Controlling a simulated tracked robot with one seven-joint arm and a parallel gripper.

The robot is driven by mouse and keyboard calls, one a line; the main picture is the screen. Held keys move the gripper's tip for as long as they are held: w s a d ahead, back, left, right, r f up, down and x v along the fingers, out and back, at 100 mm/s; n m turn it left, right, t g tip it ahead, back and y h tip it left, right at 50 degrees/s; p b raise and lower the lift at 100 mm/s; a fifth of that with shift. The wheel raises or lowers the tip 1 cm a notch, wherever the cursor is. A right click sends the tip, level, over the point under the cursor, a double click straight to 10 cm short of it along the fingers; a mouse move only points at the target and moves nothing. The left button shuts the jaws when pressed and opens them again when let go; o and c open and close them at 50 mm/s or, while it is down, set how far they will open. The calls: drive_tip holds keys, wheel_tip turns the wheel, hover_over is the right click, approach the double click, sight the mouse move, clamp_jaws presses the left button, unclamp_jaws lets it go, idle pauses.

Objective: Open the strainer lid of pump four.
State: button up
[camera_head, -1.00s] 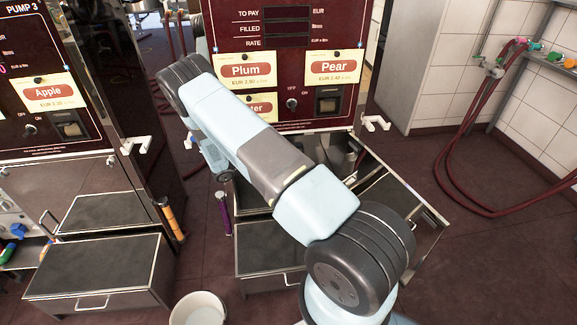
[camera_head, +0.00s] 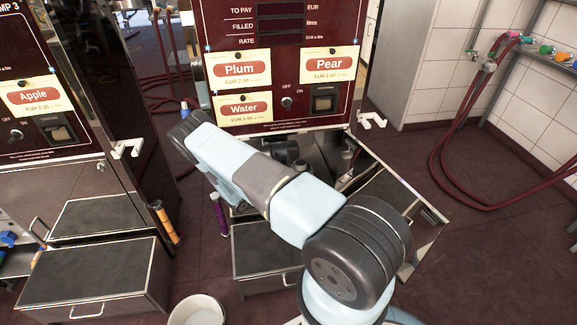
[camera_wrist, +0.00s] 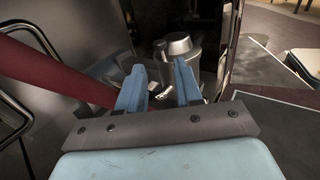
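Pump four is the dark red panel (camera_head: 285,95) with Plum, Pear and Water labels in the head view. Its lower compartment (camera_head: 325,150) is open, with metal parts inside partly hidden by my arm. In the wrist view, a silver round-topped part (camera_wrist: 178,44), probably the strainer with its lid, stands beyond my fingers. A small lever-like metal piece (camera_wrist: 160,47) is beside it. My gripper (camera_wrist: 160,85) is open, its two blue fingers apart, with nothing held between them. In the head view I cannot make out the fingers clearly.
A thick red hose (camera_wrist: 50,72) crosses the left of the wrist view, close to my gripper. Drawer-like steps (camera_head: 265,250) stand below the pump. A white bucket (camera_head: 197,310) is on the floor in front. Red hoses (camera_head: 440,180) hang at the right.

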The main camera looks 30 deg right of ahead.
sight(289, 164)
drive_tip(key=x, duration=0.9)
drive_tip(key=shift+d, duration=0.1)
drive_tip(key=shift+c, duration=0.2)
clamp_jaws()
